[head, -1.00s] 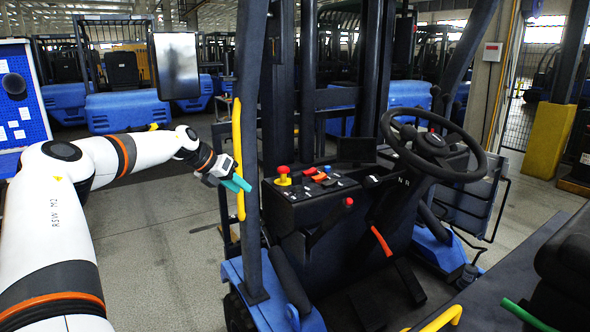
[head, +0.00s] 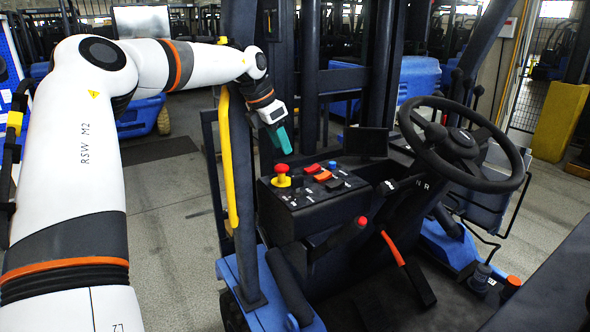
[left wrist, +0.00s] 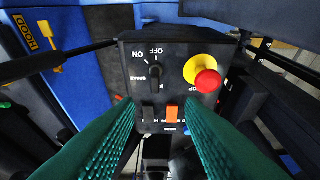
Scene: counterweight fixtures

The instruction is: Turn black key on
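The black key (left wrist: 155,79) is on the dark control panel (left wrist: 128,65) in the left wrist view. ON is printed to its upper left and OFF above it. The key looks roughly in line with OFF. My left gripper (left wrist: 160,106) is open, its two green fingers below and to either side of the key, with nothing between them. In the head view my left gripper (head: 282,139) hangs tilted down above the far left of the panel (head: 309,205). I cannot make out the key there. My right gripper is not in view.
A red button on a yellow base (head: 281,176) stands up from the panel, right of the key in the left wrist view (left wrist: 205,78). Orange switches (head: 322,176) are close by. The yellow handrail (head: 228,160) and post stand left. The steering wheel (head: 462,145) is right.

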